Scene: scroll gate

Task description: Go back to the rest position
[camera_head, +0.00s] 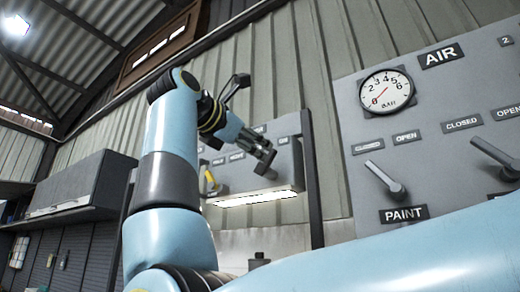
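The arm comes in from the lower right, bends at the lower left and rises to the wrist. The dark gripper points right and down, in front of a grey wall box. Its fingers blend into the grey behind them, so I cannot tell whether they are open or shut. No held object can be made out. My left gripper is not in view.
A grey panel (440,75) on the right bears a pressure gauge (386,92), a PAINT lever (385,180) and a second lever (498,157) at the right edge. The grey wall box (285,165) has a lit strip below. A grey cabinet (75,188) hangs at left.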

